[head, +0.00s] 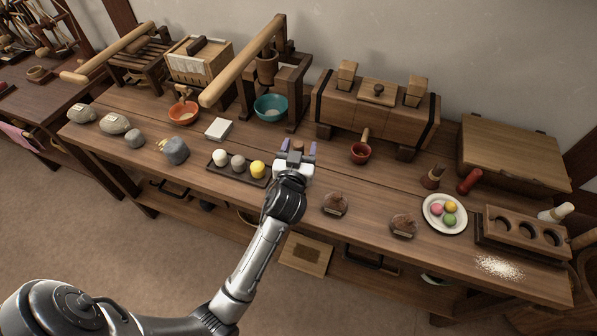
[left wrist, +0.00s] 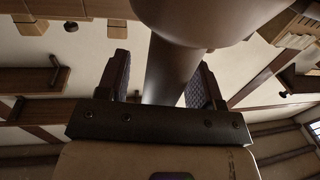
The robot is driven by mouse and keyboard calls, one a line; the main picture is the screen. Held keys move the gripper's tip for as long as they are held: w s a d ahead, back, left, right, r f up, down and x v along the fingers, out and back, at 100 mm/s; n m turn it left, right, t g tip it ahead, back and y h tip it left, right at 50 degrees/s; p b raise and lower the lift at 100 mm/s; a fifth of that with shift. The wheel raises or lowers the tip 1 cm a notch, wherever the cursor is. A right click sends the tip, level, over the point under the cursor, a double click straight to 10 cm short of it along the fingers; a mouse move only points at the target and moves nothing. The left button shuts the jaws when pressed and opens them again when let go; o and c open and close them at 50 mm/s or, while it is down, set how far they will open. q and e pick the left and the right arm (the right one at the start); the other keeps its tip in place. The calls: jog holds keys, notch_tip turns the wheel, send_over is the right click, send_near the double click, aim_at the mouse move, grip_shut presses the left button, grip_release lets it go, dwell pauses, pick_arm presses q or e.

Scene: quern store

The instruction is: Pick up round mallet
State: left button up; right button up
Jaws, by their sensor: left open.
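My left gripper (head: 298,148) is over the middle of the workbench, with its two fingers spread and pointing away from my arm. A small brown piece (head: 298,144) shows between the fingertips; it looks like part of the round mallet, the rest being hidden by the gripper. In the left wrist view, a brown cylindrical handle (left wrist: 167,72) stands between the open fingers (left wrist: 163,85). A wide rounded head (left wrist: 195,20) joins it at the top of that view. I cannot tell whether either finger touches the handle. My right gripper is out of view.
A dark tray (head: 222,168) with white, grey and yellow balls lies just left of the gripper. A red ladle bowl (head: 361,154) is to the right, beyond it. Brown lumps (head: 335,204) sit near the front edge. A teal bowl (head: 271,107) stands behind, under a wooden beam (head: 245,62).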

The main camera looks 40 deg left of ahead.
pick_arm(q)
jog(key=shift+c, duration=0.3)
jog(key=c, duration=0.9)
jog(key=shift+r, duration=0.1)
